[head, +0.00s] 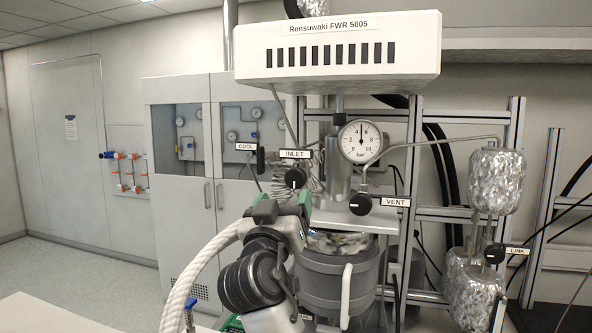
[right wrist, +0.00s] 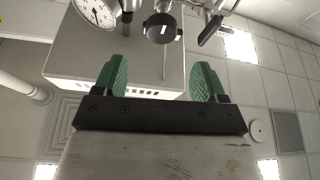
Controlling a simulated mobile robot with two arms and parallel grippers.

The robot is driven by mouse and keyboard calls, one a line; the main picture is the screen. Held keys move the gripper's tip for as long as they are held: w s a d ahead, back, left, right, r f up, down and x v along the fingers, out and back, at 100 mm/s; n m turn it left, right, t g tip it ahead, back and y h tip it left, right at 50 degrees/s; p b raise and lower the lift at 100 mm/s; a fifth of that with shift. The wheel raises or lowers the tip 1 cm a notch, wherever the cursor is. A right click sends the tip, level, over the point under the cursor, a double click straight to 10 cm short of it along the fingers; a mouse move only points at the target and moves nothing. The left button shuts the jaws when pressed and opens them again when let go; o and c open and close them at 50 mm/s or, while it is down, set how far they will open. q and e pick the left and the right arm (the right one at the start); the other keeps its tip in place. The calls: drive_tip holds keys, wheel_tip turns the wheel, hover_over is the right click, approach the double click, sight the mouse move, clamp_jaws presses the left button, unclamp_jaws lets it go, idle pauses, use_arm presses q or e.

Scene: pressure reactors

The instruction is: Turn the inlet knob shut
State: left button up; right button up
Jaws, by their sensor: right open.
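The inlet knob (head: 295,178) is a round black knob below the white INLET label (head: 295,154), left of the pressure gauge. My right gripper (head: 285,205) is open, with green fingertips, just below and in front of this knob. In the right wrist view, a dark round knob with a white mark (right wrist: 160,28), which looks like the inlet knob, lies beyond the gap between the open green fingers (right wrist: 160,80). Nothing is between the fingers, and they appear apart from the knob. My left gripper is not in view.
The pressure gauge (head: 360,141) and the vent knob (head: 360,204) are right of the inlet knob. The cool knob (head: 261,160) is close on its left. A white housing (head: 338,50) overhangs above. The reactor vessel (head: 325,285) stands below, beside my arm.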

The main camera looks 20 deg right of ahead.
sight(295, 176)
drive_tip(key=p+x, duration=0.5)
drive_tip(key=x, duration=0.4)
drive_tip(key=shift+r, duration=0.1)
drive_tip(key=shift+w+d+p, duration=0.3)
drive_tip(key=shift+w+p, duration=0.05)
drive_tip(key=shift+w, duration=0.25)
drive_tip(key=shift+c, duration=0.5)
